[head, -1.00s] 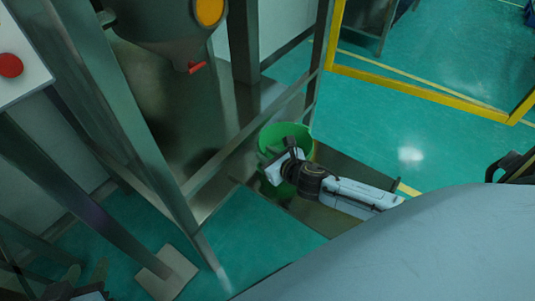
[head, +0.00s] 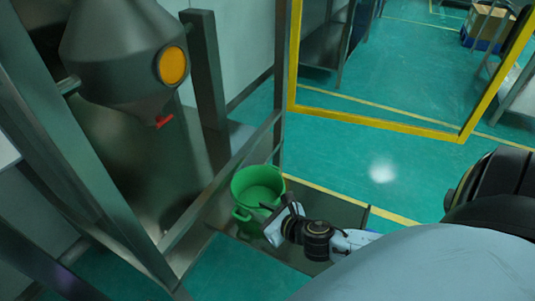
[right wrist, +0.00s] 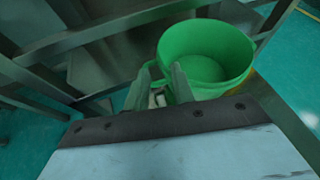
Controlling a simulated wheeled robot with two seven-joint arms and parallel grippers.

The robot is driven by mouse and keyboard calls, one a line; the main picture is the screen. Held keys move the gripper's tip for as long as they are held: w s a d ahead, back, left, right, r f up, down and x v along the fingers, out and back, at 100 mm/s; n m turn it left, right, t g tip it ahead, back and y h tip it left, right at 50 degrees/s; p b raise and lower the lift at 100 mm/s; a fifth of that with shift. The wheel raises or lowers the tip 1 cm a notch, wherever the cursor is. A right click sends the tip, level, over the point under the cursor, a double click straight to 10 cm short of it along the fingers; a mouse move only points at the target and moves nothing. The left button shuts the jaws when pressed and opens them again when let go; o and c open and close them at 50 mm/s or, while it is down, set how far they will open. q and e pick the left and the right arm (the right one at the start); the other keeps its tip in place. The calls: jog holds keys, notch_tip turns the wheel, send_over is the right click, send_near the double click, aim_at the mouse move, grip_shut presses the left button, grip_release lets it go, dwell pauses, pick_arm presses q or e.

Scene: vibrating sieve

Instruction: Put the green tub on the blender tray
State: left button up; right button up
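The green tub (head: 258,186) stands upright on a flat grey metal surface (head: 335,208) beside the metal frame. A loop-like handle shows on its left side. My right gripper (head: 268,212) is at the tub's near right side in the head view. In the right wrist view, the tub (right wrist: 208,60) is just beyond the fingers (right wrist: 160,88). The fingers are apart, with a gap between them; the right one overlaps the tub's edge. I cannot tell whether they touch it. My left gripper is out of view. I cannot make out which surface is the blender tray.
A grey hopper (head: 115,55) with an orange round window and a red valve (head: 164,121) hangs at the left. Metal posts and a slanting rail (head: 225,172) stand between it and the tub. A yellow frame (head: 380,119) crosses the back.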

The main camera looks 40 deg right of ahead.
jog(key=s+a+n+g, duration=0.2)
jog(key=s+n, duration=0.3)
jog(key=n, duration=0.7)
jog(key=s+a+r+n+g, duration=0.1)
jog(key=s+n+g, duration=0.3)
jog(key=n, duration=0.8)
jog(key=s+a+r+n+g+h, duration=0.1)
jog(key=s+a+n+g, duration=0.2)
jog(key=s+n, duration=0.4)
jog(key=n+g, duration=0.1)
jog(key=n, duration=0.3)
jog(key=shift+s+a+n, duration=0.35)
jog(key=shift+n, duration=0.05)
